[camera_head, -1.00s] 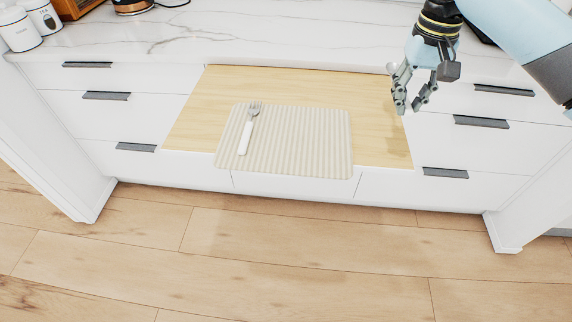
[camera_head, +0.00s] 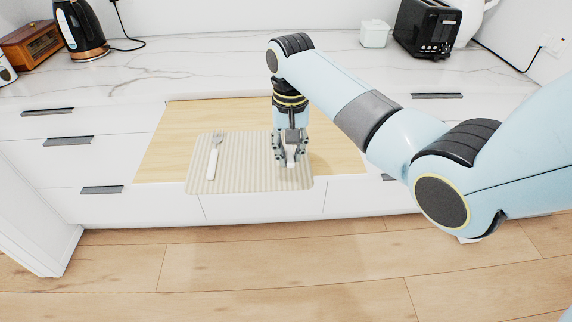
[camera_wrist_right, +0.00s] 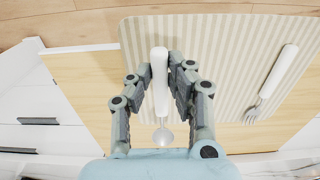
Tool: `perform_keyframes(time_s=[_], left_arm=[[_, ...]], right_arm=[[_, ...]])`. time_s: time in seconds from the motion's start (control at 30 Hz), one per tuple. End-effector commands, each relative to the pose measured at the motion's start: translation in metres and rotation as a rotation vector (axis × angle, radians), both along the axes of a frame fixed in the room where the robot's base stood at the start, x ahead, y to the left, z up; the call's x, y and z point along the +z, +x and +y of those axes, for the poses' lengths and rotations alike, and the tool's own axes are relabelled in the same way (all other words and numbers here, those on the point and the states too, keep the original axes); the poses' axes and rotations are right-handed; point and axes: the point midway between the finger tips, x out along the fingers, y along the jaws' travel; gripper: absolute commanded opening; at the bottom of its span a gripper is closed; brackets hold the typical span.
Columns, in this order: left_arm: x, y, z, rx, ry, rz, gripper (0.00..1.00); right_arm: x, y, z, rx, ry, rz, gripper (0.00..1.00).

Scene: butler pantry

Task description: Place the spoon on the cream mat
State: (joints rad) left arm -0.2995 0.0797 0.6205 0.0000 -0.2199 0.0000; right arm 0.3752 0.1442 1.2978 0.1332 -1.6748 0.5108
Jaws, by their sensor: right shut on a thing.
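The cream striped mat (camera_head: 240,178) lies on the pull-out wooden board, and a white-handled fork (camera_head: 214,158) lies on its left part. My right gripper (camera_head: 290,158) is over the right part of the mat. In the right wrist view, my right gripper (camera_wrist_right: 161,80) is shut on the white handle of the spoon (camera_wrist_right: 159,62), whose metal bowl points toward my wrist. The spoon's handle end (camera_head: 291,162) shows below the fingers in the head view. I cannot tell whether the spoon touches the mat. My left gripper is not in view.
The wooden board (camera_head: 335,160) is bare to the right of the mat. Behind it is a marble counter (camera_head: 200,80) with a kettle (camera_head: 80,30), a black toaster (camera_head: 427,27) and a small white container (camera_head: 375,33).

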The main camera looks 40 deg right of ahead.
Motion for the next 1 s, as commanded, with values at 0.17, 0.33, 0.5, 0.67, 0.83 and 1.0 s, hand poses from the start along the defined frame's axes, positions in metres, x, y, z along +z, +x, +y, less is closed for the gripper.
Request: perform_keyframes(time_s=[0.17,0.33,0.5,0.67,0.83,1.0], left_arm=[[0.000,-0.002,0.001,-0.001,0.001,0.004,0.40],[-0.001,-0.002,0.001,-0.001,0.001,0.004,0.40],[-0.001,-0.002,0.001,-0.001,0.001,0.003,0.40],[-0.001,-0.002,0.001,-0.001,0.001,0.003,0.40],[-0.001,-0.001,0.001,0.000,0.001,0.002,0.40],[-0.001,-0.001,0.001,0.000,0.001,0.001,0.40]], right_arm=[[-0.013,0.005,0.004,0.001,0.000,0.004,0.00],[-0.038,0.005,0.004,0.001,0.000,0.002,0.00],[-0.044,0.005,0.004,0.001,-0.001,-0.001,0.00],[-0.044,0.005,0.004,0.001,-0.001,-0.001,0.00],[-0.047,0.005,0.004,0.001,0.000,0.000,0.25],[-0.047,0.005,0.004,0.001,0.000,0.000,0.41]])
